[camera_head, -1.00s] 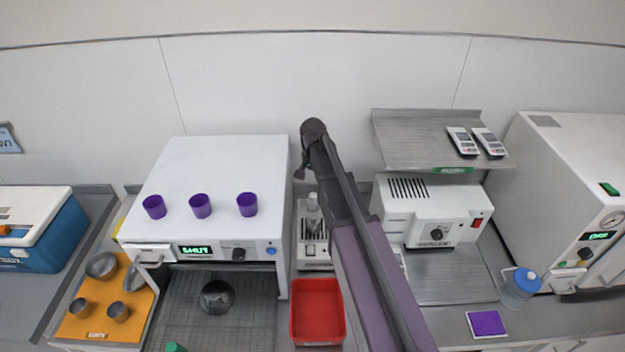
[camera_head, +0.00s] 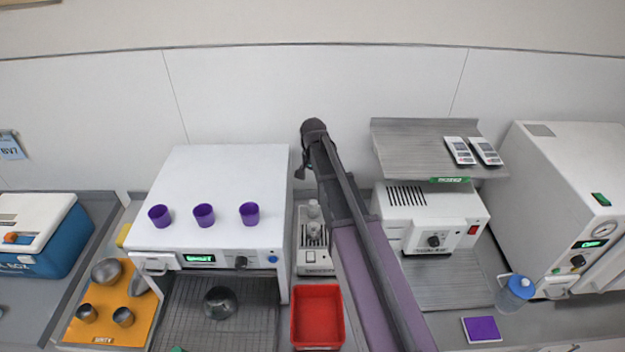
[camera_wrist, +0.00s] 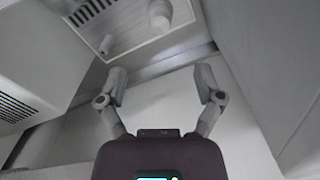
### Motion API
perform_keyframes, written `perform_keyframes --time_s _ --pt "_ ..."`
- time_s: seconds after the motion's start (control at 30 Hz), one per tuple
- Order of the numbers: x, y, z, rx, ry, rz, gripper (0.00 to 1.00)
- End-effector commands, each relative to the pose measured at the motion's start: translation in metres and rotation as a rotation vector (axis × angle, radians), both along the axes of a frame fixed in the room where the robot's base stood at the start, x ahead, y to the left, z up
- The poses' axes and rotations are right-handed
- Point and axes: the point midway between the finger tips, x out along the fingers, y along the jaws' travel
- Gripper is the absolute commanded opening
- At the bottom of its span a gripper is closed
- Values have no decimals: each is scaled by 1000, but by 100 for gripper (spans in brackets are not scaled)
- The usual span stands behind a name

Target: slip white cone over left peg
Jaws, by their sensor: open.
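A small pale unit (camera_head: 316,262) with a slotted top stands between two larger machines. In the head view a whitish upright piece (camera_head: 314,211) shows on it, too small to tell cone from peg. In the wrist view the unit's light top plate (camera_wrist: 140,36) is at the upper edge, with a pale tapered piece (camera_wrist: 109,44) and a rounder pale piece (camera_wrist: 160,17) on it. Which peg is the left one I cannot tell. My gripper (camera_wrist: 161,75) is open, its fingers wide apart and empty, apart from those pieces. In the head view my arm mostly hides it.
A white machine (camera_head: 218,170) with several purple cups stands left of the unit. A red bin (camera_head: 318,345) sits in front of it. A white box machine (camera_head: 437,205) and a metal shelf (camera_head: 410,145) stand close on the right. The gap between the machines is narrow.

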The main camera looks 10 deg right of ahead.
Motion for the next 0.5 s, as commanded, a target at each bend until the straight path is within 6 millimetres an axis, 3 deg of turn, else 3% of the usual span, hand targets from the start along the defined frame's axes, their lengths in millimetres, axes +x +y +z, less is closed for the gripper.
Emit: perform_keyframes --time_s 0.3,0.37,0.5 --pt "-4 0 0 0 0 7 85" --pt "-11 0 0 0 0 22 85" --pt "-43 0 0 0 0 95 85"
